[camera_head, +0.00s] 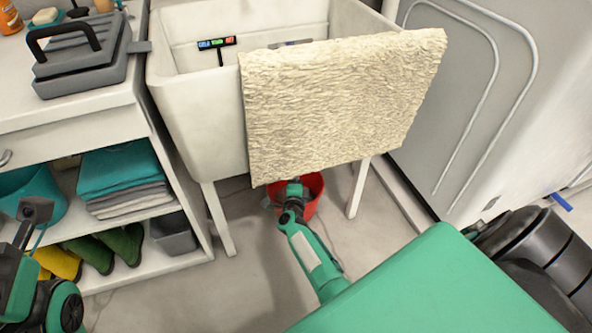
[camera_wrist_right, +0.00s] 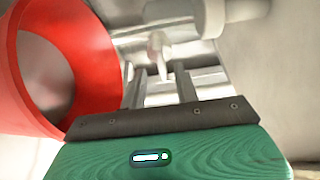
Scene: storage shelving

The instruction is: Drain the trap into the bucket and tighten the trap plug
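A red bucket (camera_head: 312,192) stands on the floor under the sink, partly hidden by the towel and my right arm. White pipework of the trap (camera_wrist_right: 235,12) shows at the top. A small pale, blurred piece, perhaps the trap plug (camera_wrist_right: 158,48), shows beyond the fingers.
A cream towel (camera_head: 340,100) hangs over the front of the white sink (camera_head: 195,110) and hides the space beneath. Shelves with folded towels (camera_head: 120,172) and boots (camera_head: 122,243) stand left. A white appliance (camera_head: 465,90) stands right. A toolbox (camera_head: 80,55) sits on the counter.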

